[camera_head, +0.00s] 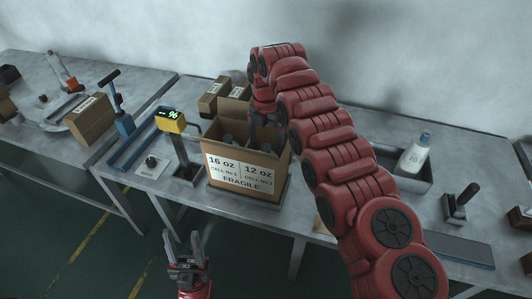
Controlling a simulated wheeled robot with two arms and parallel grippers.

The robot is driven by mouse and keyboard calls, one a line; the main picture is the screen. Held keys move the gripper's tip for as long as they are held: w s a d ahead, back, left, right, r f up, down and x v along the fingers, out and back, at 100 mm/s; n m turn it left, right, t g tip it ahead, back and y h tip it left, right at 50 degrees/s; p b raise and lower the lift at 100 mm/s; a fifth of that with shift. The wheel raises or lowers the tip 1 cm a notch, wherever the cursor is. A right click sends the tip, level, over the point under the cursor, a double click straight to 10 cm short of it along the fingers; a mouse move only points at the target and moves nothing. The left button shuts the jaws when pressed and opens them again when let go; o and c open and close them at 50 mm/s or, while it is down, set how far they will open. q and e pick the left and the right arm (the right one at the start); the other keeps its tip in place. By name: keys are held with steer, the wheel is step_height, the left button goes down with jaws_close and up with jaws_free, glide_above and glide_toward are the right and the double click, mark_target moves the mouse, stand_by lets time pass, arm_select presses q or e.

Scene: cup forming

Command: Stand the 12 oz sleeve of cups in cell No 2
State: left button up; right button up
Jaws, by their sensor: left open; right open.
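An open cardboard carton (244,183) stands on the bench, its front labelled 16 oz Cell No 1 at left, 12 oz Cell No 2 at right, and FRAGILE. A dark round top (228,140) shows inside the left cell. Another dark top (266,148) shows inside the right cell, seemingly upright; these look like cup sleeves, but their lower parts are hidden by the carton walls. My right gripper (263,120) points down over the right cell, open, its fingers partly hidden and small. My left gripper (186,246) is open and empty, in front of the bench, low and apart from the carton.
A yellow scale display (170,121) on a post stands left of the carton. Small cardboard boxes (214,96) sit behind it. A grey tray with a white bottle (415,155) and a dark-handled tool (461,203) lie to the right. My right arm crosses over the bench.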

step_height(320, 180, up, 5)
steer(key=shift+a+f+p, duration=0.1)
steer(key=shift+p, duration=0.9)
step_height(320, 180, up, 7)
steer(key=p, duration=0.7)
